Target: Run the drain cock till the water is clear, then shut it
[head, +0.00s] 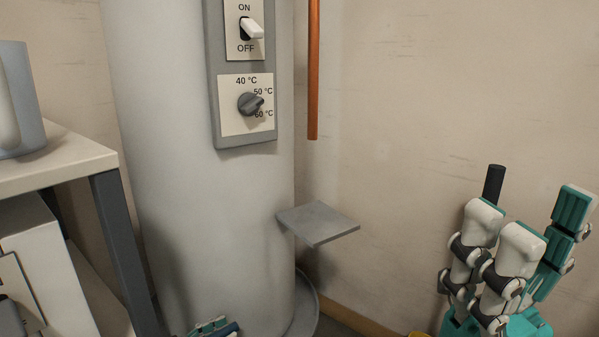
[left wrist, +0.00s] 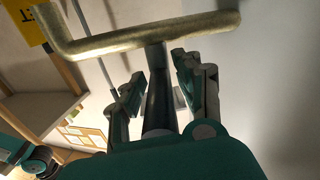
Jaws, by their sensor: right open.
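The pale tank (head: 185,170) stands upright in the head view, its foot partly cut off. I cannot tell whether this bar is the drain cock's lever. Only a bit of the left hand shows at the head view's bottom edge. My right gripper (head: 537,213) is open and empty at lower right. No water shows.
A control panel (head: 213,75) with a switch (head: 252,29) and temperature dial (head: 250,103) is on the tank. A copper pipe (head: 313,70) hangs beside it. A small grey plate (head: 318,222) juts out below. A bench (head: 60,160) stands left. A yellow label (left wrist: 22,20) is partly visible.

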